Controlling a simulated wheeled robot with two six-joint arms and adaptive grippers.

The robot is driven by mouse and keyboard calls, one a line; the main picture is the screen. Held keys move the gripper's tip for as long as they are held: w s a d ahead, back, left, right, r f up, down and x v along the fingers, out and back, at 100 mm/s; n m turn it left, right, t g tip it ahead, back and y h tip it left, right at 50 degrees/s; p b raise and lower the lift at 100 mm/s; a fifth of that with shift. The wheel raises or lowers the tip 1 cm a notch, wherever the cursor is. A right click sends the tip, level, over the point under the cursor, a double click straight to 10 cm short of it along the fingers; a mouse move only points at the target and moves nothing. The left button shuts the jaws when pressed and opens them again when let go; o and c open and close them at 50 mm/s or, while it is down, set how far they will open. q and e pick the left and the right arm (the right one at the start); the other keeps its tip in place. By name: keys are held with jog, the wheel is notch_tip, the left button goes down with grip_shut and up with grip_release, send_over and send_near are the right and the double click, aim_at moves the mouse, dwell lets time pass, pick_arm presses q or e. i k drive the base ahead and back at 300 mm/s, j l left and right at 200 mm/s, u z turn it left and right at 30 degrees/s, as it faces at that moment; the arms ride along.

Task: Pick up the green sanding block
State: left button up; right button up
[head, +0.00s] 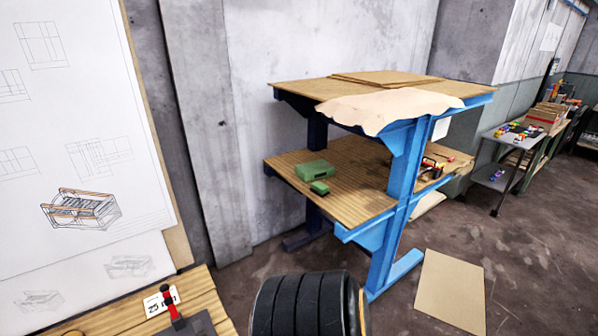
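Two green things rest on the lower wooden shelf of the blue-framed workbench. The smaller green block (320,188) lies near the front of the shelf and looks like the sanding block. Just behind it is a larger green box (314,169); whether the two touch I cannot tell. Neither of my grippers shows in the head view.
The blue workbench (404,170) has a top board (300,88) above its lower shelf (350,206). A large black ribbed cylinder (305,305) stands in the foreground. A wooden table edge (110,318) is at lower left. A flat board (451,290) lies on the floor.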

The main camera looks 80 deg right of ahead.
aim_at(321, 189)
jog(key=z, duration=2.8)
jog(key=u, duration=0.25)
jog(key=i+l+u, duration=0.35)
jog(key=l, duration=0.25)
jog(key=i+l+u, duration=0.2)
jog(key=l, duration=0.15)
jog(key=i+l+u, duration=0.2)
jog(key=l, duration=0.15)
jog(key=l+u, duration=0.15)
jog(key=l, duration=0.2)
jog(key=i, duration=0.05)
